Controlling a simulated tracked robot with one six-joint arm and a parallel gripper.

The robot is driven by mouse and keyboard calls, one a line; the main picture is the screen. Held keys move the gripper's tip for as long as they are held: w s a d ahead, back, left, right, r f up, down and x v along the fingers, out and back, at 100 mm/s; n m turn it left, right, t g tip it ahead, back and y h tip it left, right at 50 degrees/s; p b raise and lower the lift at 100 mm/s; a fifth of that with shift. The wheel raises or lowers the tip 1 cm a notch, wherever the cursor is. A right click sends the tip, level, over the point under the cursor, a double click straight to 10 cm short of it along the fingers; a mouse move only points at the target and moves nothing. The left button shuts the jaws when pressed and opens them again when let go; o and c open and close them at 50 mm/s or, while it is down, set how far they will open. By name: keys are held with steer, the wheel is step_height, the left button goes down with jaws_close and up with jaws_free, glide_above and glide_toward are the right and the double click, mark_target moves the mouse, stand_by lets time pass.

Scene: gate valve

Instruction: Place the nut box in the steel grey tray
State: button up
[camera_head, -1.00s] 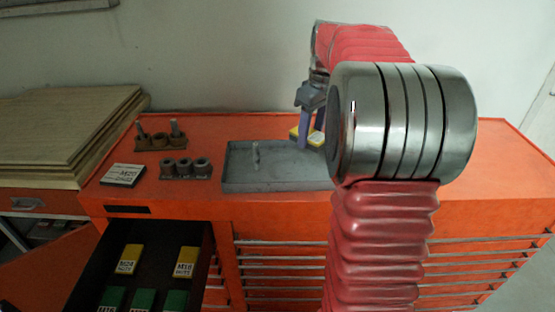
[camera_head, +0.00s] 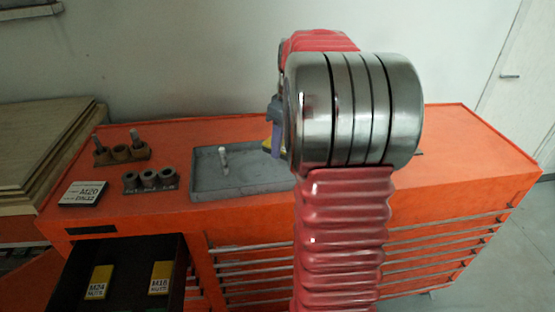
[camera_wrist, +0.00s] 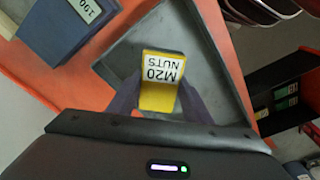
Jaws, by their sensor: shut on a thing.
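My gripper (camera_wrist: 160,98) is shut on the yellow nut box (camera_wrist: 161,88), whose white label reads M20 NUTS. In the wrist view the box is between the two purple fingers, with the steel grey tray (camera_wrist: 208,42) behind it. In the head view the tray (camera_head: 215,182) lies on the orange cabinet top, and an upright bolt (camera_head: 223,157) stands in it. The yellow box (camera_head: 267,146) and a purple finger (camera_head: 277,140) show at the tray's right part, mostly hidden by my arm. I cannot tell the gap between box and tray floor.
An M20 sign block (camera_head: 84,193), a row of nut-like rings (camera_head: 150,180) and a bolt holder (camera_head: 121,152) stand left of the tray. An open drawer (camera_head: 130,255) below holds yellow boxes. A blue block (camera_wrist: 65,30) is at upper left in the wrist view.

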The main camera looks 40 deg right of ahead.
mark_target(283, 167)
steer(key=shift+f, duration=0.65)
steer(key=shift+f, duration=1.85)
steer(key=o, duration=1.4)
steer(key=shift+f, duration=0.1)
steer(key=shift+o, duration=0.2)
steer(key=r, duration=0.4)
steer(key=s+r, duration=0.1)
steer(key=r, duration=0.7)
steer(key=shift+s+d, duration=0.15)
steer(key=shift+s, duration=0.05)
